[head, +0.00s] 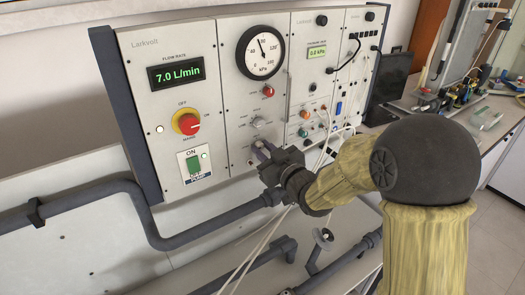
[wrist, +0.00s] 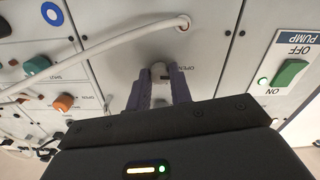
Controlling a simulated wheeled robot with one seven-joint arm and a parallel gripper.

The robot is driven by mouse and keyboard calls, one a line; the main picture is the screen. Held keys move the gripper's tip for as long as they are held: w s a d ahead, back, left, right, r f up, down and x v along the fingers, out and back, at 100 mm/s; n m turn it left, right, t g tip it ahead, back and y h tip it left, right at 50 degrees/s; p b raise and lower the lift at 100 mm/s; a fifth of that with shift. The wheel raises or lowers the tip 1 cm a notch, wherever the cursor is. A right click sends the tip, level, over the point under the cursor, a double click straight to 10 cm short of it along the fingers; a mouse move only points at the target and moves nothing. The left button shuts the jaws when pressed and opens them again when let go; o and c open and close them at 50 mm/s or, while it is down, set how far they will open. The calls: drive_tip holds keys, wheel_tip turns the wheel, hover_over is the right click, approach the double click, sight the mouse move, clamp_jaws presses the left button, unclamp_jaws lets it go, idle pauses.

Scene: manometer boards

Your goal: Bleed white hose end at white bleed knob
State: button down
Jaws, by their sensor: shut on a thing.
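My gripper (wrist: 160,95) is at the lower part of the second panel from the left, and it also shows in the head view (head: 261,150). Its two dark fingers are shut on a small whitish knob (wrist: 159,69) with an "OPEN" mark beside it, which looks like the white bleed knob. The fingers hide most of the knob. A white hose (wrist: 110,41) crosses the wrist view, and its end (wrist: 183,22) meets the panel close to the knob. In the head view my gripper hides this hose end.
A red knob (head: 268,91) and a grey-white knob (head: 258,122) sit above my gripper. A round gauge (head: 261,52) is higher up. The green pump switch (head: 193,164) is to the left. White hoses (head: 262,240) hang in front of the dark pipes (head: 190,240).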

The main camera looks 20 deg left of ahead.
drive_tip(key=m+b, duration=0.1)
drive_tip(key=m, duration=0.3)
drive_tip(key=shift+w+d, duration=0.1)
drive_tip(key=m, duration=0.4)
drive_tip(key=shift+r+m, duration=0.1)
drive_tip(key=shift+m, duration=0.3)
drive_tip(key=m, duration=0.4)
drive_tip(key=shift+m+p, duration=0.3)
drive_tip(key=shift+p, duration=0.05)
drive_tip(key=shift+m+p, duration=0.65)
drive_tip(key=shift+m, duration=1.35)
drive_tip(key=c, duration=1.3)
unclamp_jaws()
drive_tip(key=shift+o, duration=0.2)
